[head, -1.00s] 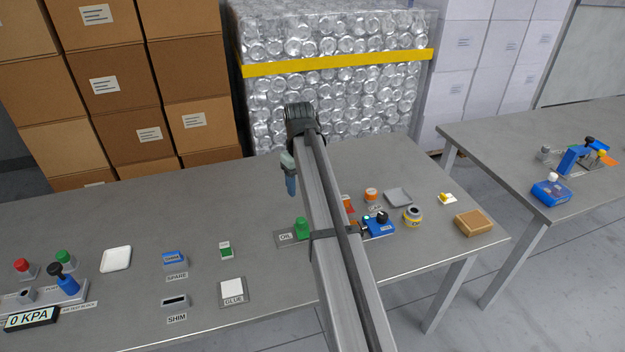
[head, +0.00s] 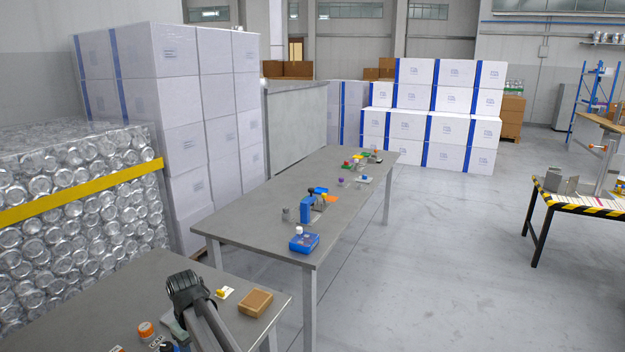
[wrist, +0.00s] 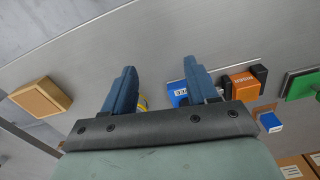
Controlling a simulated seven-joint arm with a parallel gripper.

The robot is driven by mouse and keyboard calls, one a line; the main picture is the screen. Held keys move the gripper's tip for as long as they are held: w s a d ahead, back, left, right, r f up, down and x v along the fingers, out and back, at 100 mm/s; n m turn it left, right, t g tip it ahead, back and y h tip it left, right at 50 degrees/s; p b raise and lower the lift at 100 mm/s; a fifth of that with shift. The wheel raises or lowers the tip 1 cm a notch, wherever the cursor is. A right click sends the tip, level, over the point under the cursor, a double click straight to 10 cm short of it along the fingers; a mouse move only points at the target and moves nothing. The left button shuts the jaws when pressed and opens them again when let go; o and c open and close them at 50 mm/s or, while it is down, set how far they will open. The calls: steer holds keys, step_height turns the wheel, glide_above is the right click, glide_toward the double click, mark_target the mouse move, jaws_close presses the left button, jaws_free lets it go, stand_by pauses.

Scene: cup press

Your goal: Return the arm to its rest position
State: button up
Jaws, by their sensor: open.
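My gripper (wrist: 158,92) shows in the wrist view with its two blue fingers apart and nothing between them but grey table. It is above the near table (head: 105,295). In the head view my arm rises from the bottom edge, over the right part of this table, and its fingers are hidden. Below the fingers in the wrist view, a blue block (wrist: 178,97) is partly hidden behind the right finger. A yellow item (wrist: 142,102) peeks out beside the left finger.
A brown box (head: 255,302) sits near the table's right end, also in the wrist view (wrist: 40,98). A yellow item on a white card (head: 225,293) lies beside it. A second table (head: 260,225) holds a blue box (head: 304,243).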

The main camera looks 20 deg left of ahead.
steer(key=w+d+f+m, duration=0.2)
steer(key=w+d+f, duration=0.3)
steer(key=d, duration=0.6)
steer(key=w+d+f+m, duration=0.3)
steer(key=w+d, duration=0.4)
steer(key=d, duration=0.4)
steer(key=w+d+f+m, duration=0.2)
steer(key=w+d+f, duration=0.2)
steer(key=w+d, duration=0.5)
steer(key=s+d+f+m, duration=0.3)
steer(key=d, duration=1.1)
steer(key=s+d+f+m, duration=0.3)
steer(key=d, duration=1.1)
steer(key=s+d+f+m, duration=0.3)
steer(key=d, duration=1)
steer(key=s+f+g, duration=0.3)
steer(key=s+f, duration=0.7)
steer(key=s, duration=0.4)
steer(key=s+f+g, duration=0.3)
steer(key=s+f, duration=0.7)
steer(key=s, duration=0.4)
steer(key=shift+s+d+g, duration=0.15)
steer(key=shift+s+g, duration=0.2)
steer(key=shift+g, duration=0.05)
